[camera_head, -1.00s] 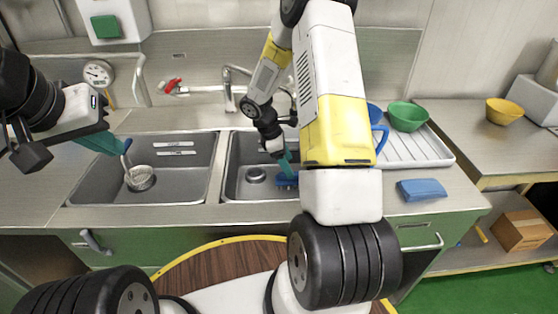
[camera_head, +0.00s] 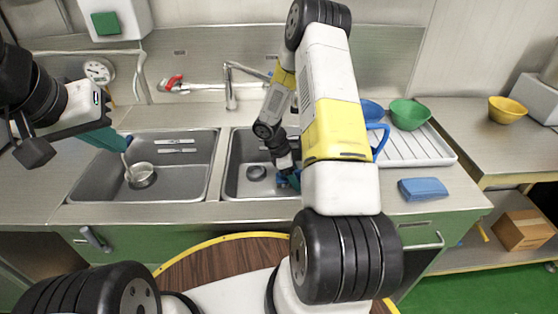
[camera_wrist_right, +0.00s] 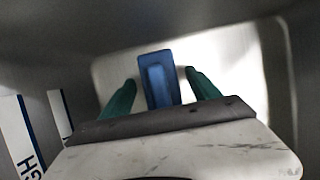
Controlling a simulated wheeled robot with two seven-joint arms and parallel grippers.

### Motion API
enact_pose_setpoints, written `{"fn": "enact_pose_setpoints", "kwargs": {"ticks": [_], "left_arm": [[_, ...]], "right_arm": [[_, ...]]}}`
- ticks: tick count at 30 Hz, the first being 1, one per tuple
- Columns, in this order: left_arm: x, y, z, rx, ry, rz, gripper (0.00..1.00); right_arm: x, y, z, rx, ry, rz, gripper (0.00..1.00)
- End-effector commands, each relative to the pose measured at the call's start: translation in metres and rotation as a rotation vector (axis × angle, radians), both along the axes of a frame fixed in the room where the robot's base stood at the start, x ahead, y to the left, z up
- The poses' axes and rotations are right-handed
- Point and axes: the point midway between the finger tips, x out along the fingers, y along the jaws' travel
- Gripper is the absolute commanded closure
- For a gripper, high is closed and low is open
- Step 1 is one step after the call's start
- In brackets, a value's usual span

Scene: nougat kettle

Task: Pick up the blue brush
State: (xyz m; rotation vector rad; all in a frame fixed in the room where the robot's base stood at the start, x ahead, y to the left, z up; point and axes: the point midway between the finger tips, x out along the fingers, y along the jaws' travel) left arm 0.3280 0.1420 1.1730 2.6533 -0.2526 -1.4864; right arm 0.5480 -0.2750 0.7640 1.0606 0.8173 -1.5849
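The blue brush (camera_wrist_right: 160,80) lies in the right sink basin, seen in the right wrist view between the two green fingers of my right gripper (camera_wrist_right: 160,80). A narrow gap seems to show between the brush and each finger. In the head view my right gripper (camera_head: 287,176) reaches down into the right basin, and the brush is mostly hidden there by the gripper and my arm. My left gripper (camera_head: 122,142) hangs over the left basin, its teal fingers beside the thin handle of a metal ladle-like utensil (camera_head: 142,176); its opening is unclear.
The right basin's wall (camera_head: 235,160) is close around my right gripper. A faucet (camera_head: 231,90) stands behind. On the right are a white drying rack (camera_head: 440,150), a green bowl (camera_head: 409,114), a blue sponge-like block (camera_head: 423,188) and a yellow bowl (camera_head: 507,109).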

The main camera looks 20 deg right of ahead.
Motion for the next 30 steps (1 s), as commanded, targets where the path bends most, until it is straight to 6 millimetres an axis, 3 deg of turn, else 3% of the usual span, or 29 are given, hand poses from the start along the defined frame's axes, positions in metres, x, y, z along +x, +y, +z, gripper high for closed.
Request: {"fn": "enact_pose_setpoints", "kwargs": {"ticks": [1,9,11,19,24,30], "left_arm": [[0.0,0.0,0.0,0.0,0.0,0.0,1.0],[0.0,0.0,0.0,0.0,0.0,0.0,1.0],[0.0,0.0,0.0,0.0,0.0,0.0,1.0],[0.0,0.0,0.0,0.0,0.0,0.0,1.0],[0.0,0.0,0.0,0.0,0.0,0.0,1.0],[0.0,0.0,0.0,0.0,0.0,0.0,1.0]], "right_arm": [[0.0,0.0,0.0,0.0,0.0,0.0,0.37],[0.0,0.0,0.0,0.0,0.0,0.0,0.9],[0.0,0.0,0.001,0.0,0.0,0.0,0.99],[0.0,0.0,0.002,0.0,-0.001,0.0,1.0],[0.0,0.0,0.014,0.0,-0.001,0.0,1.0],[-0.037,0.01,0.013,-0.002,0.005,0.005,1.0]]}}
